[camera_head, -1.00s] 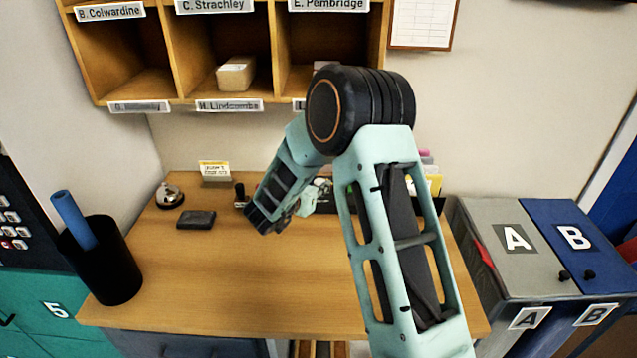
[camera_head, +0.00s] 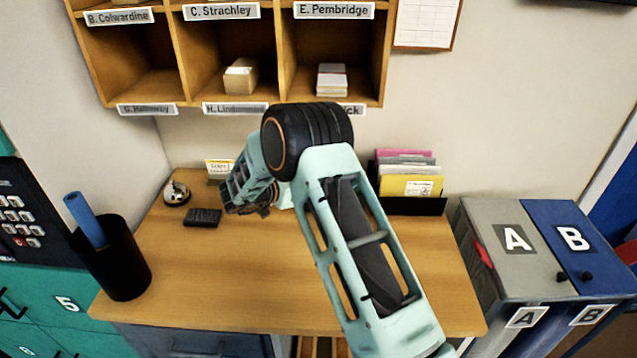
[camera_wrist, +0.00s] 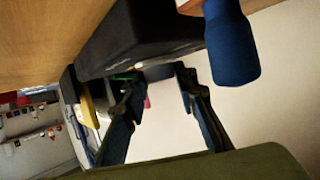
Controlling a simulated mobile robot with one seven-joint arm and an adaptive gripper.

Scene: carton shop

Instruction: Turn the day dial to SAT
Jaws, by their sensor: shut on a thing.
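My gripper (camera_head: 264,210) is low over the back of the wooden desk, mostly hidden by my arm in the head view. In the wrist view my gripper (camera_wrist: 161,77) has its fingers shut on a small dark piece (camera_wrist: 160,72) between their tips. I cannot tell whether this piece is the day dial, and no day lettering is readable. A dark blue, handle-like thing (camera_wrist: 231,45) stands beside the fingers at upper right. A black block (camera_wrist: 150,32) with faint lettering lies close to them.
A black pad (camera_head: 202,217) and a desk bell (camera_head: 176,194) are left of my gripper. A small yellow-and-white card (camera_head: 219,167) stands behind. A file rack (camera_head: 412,206) is to the right. Pigeonholes (camera_head: 225,107) hang above. The desk front (camera_head: 230,285) is clear.

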